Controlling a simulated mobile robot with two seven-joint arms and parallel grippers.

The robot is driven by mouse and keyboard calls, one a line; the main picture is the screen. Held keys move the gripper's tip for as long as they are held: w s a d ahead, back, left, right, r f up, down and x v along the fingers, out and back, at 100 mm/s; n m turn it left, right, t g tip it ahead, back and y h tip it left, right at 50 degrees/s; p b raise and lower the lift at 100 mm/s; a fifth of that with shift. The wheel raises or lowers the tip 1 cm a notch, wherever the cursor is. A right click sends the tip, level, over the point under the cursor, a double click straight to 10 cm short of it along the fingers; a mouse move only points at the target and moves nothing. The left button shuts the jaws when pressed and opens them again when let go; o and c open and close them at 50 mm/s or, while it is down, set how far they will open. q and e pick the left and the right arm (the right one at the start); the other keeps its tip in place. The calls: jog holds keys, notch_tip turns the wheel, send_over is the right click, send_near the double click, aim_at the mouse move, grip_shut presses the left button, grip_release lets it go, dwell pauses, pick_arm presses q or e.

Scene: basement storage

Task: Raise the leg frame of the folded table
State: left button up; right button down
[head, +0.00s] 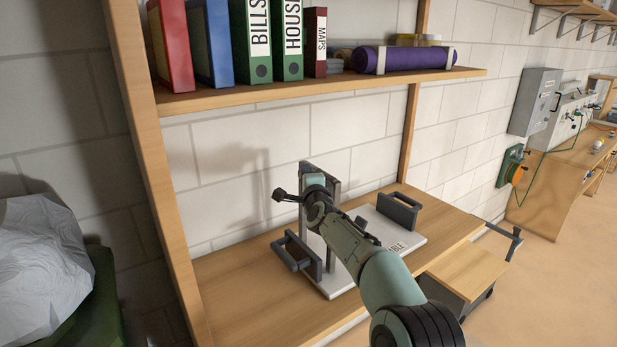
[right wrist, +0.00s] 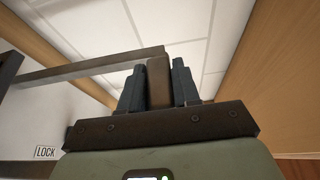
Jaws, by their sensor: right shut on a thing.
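The folded table is a white board (head: 416,238) lying on the wooden lower shelf, with a partly hidden black label. A grey leg frame (head: 333,225) stands up from the board, partly behind my right arm. My right gripper (right wrist: 158,88) is shut on a brown-grey bar of this leg frame (right wrist: 95,68) in the right wrist view. In the head view my arm and wrist hide the grip itself. Dark frame-like parts stand at the board's left (head: 300,254) and right (head: 400,210). A LOCK label (right wrist: 45,152) shows on a pale surface. My left gripper is not in view.
An upper shelf (head: 330,88) holds binders (head: 258,40) and a purple roll (head: 415,58) above the table. Wooden posts (head: 160,180) bound the bay. A white bag (head: 40,260) is at the left. A low wooden cart (head: 468,270) stands at the right.

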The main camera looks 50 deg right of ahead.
jog(key=shift+a, duration=0.1)
jog(key=c, duration=0.9)
grip_release()
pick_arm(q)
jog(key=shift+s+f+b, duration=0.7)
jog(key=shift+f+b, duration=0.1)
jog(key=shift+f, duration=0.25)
pick_arm(e)
jog(key=v, duration=1.3)
jog(key=shift+s+a, duration=0.15)
